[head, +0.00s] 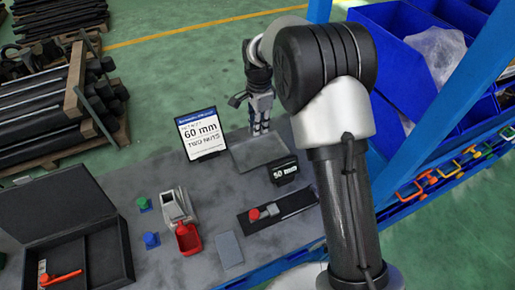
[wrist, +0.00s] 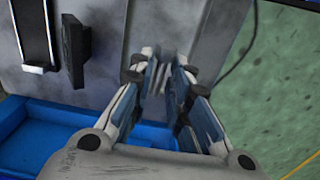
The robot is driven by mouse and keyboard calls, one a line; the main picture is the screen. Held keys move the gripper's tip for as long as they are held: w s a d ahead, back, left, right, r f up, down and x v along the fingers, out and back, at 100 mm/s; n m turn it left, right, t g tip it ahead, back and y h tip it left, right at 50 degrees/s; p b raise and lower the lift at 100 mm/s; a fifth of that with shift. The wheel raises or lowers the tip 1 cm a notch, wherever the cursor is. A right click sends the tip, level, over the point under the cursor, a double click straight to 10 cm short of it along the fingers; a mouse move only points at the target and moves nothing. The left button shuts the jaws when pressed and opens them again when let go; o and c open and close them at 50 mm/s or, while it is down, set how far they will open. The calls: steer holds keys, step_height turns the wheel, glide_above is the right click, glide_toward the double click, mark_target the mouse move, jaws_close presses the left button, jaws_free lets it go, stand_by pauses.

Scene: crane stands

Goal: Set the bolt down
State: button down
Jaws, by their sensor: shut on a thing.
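My gripper (head: 260,122) is at the far side of the grey bench, above or at a grey metal plate (head: 268,153). In the wrist view my gripper (wrist: 164,66) is shut, with a small grey ridged piece, seemingly the bolt (wrist: 163,78), between its fingertips. The bolt is mostly hidden by the fingers and blurred. In the head view it cannot be made out. I cannot tell whether it touches the plate.
A sign (head: 202,133) reading 60 mm, two nuts, stands left of the plate. A black mat (head: 303,203) holds a tool. An open black case (head: 60,208) lies left. Blue bins (head: 425,100) stand right.

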mark_target(258, 151)
step_height(258, 151, down, 11)
steer(key=shift+f+b, duration=0.1)
steer(key=shift+b, duration=1)
steer(key=shift+f, duration=0.1)
steer(key=c, duration=1.5)
jaws_free()
step_height(258, 151, up, 13)
steer(key=p, duration=0.2)
steer(key=shift+f+p, duration=0.2)
steer(key=shift+p, duration=0.15)
